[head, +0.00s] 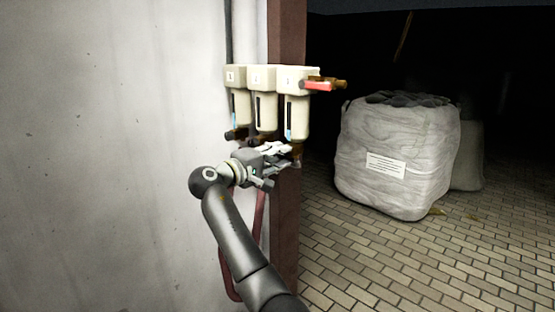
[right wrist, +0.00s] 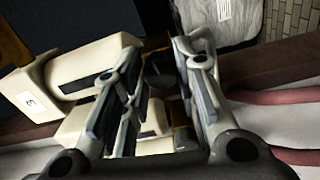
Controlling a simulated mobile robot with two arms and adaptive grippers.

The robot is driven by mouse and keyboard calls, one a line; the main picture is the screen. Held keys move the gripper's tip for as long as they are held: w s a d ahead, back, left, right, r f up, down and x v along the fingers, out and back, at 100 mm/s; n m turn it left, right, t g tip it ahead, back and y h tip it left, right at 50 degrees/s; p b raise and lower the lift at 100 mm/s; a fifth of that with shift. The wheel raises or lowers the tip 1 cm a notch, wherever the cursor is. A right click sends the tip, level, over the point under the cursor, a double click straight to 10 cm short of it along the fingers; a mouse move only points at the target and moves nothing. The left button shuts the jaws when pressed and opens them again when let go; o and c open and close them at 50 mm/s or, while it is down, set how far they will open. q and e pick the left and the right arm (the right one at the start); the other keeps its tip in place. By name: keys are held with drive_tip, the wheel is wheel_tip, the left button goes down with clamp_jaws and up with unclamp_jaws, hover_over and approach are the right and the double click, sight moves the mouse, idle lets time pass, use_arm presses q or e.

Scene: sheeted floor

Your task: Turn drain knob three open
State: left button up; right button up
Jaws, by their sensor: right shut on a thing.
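Three cream filter units hang in a row on the wall edge. The third unit (head: 297,80) is the rightmost, with a clear level window and a drain knob (head: 297,150) at its bottom, mostly hidden by my gripper. My right gripper (head: 287,158) is at that knob, shut on it from below and the left. In the right wrist view, the two fingers (right wrist: 160,82) stand either side of the dark round knob (right wrist: 158,70). The unit marked 3 (right wrist: 25,98) lies left of the fingers there. How far the knob is turned cannot be told. My left gripper is not in view.
The middle unit (head: 264,80) and left unit (head: 236,78) hang close beside, with the left one's dark drain knob (head: 235,134) below it. A red-handled valve (head: 320,86) sticks out right. A brown post (head: 285,225) stands behind. A white bulk bag (head: 398,160) stands on paving.

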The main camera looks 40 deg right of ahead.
drive_tip(key=shift+f, duration=0.1)
drive_tip(key=o, duration=1)
drive_tip(key=a, duration=0.8)
drive_tip(key=s+a, duration=0.1)
drive_tip(key=a, duration=0.3)
